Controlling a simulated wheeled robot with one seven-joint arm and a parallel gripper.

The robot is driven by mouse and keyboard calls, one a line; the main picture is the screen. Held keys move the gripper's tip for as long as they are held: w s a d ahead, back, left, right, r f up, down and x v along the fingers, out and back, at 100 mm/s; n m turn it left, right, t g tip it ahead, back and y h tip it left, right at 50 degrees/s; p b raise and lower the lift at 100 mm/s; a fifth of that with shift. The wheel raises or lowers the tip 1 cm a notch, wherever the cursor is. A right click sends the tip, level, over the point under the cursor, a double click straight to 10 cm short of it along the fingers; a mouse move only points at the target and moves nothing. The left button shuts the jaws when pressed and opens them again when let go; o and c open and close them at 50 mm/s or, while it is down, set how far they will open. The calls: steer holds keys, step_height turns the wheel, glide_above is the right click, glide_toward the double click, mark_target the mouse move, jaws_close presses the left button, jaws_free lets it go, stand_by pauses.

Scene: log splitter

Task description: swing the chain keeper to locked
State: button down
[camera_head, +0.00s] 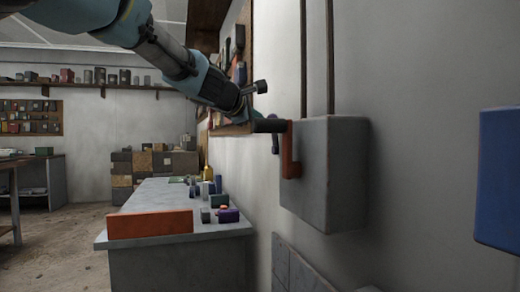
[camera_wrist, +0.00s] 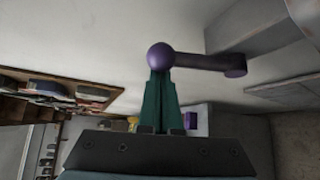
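A grey wall box (camera_head: 325,165) carries a red lever arm (camera_head: 290,160) on its near left side. A dark round handle (camera_head: 268,126) sticks out leftward from the arm's top. I take this lever for the chain keeper; no label shows. The chain is not visible.
Two dark vertical rails (camera_head: 318,60) run above the box. A blue box (camera_head: 499,178) is at the right. A bench (camera_head: 175,240) below left holds an orange block (camera_head: 150,224) and several small items. A tool board hangs behind my arm.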

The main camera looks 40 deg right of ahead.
steer(key=s+m+b, duration=0.1)
steer(key=b, duration=0.3)
steer(key=s+t+h+b, duration=0.1)
steer(key=b, duration=0.2)
steer(key=a+m+h+b, duration=0.1)
steer(key=b, duration=0.3)
steer(key=shift+s+r+m+b, duration=0.3)
steer(key=shift+s, duration=0.1)
steer(key=shift+r, duration=0.15)
